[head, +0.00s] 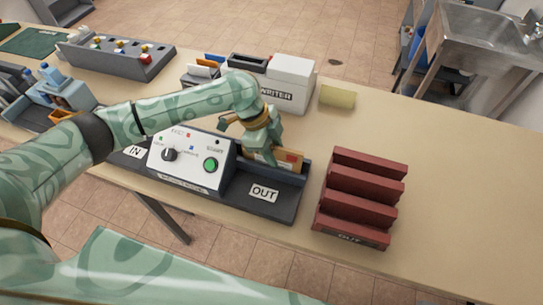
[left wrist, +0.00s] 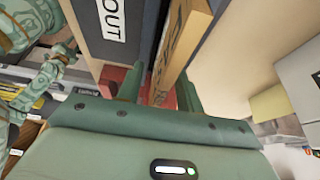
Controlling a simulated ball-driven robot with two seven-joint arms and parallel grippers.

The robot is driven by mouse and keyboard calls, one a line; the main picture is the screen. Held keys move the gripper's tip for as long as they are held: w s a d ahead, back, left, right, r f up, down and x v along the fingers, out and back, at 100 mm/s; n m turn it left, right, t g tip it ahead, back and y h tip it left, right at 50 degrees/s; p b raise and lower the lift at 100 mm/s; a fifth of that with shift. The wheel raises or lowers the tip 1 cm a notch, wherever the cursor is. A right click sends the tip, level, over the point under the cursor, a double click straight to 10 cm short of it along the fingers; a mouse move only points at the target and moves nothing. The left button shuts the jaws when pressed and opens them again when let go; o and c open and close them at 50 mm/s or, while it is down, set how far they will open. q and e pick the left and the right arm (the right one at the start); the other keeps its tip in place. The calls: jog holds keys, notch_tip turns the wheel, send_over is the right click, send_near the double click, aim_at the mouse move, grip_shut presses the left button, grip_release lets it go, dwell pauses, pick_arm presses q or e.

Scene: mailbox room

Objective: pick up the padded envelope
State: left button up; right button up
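The padded envelope (head: 288,160) is a flat brown piece with a red mark, standing on edge in the dark OUT tray (head: 287,205) of the machine. My left gripper (head: 262,152) is over the tray at the envelope's left end and partly hides it. In the left wrist view, the envelope (left wrist: 186,40) reaches toward the space between the two parted fingers (left wrist: 160,85); I see no clear contact. A green patterned part of mine at the left of that view may include my right gripper, but its fingers are unclear.
A control box (head: 190,160) with a green button adjoins the tray on the left. A dark red slotted rack (head: 355,205) stands to the right. Behind are a white box (head: 290,80) and a yellowish pad (head: 338,97). The table's right side is clear.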

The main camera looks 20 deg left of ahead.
pick_arm(q)
jog(key=shift+f, duration=0.15)
grip_shut()
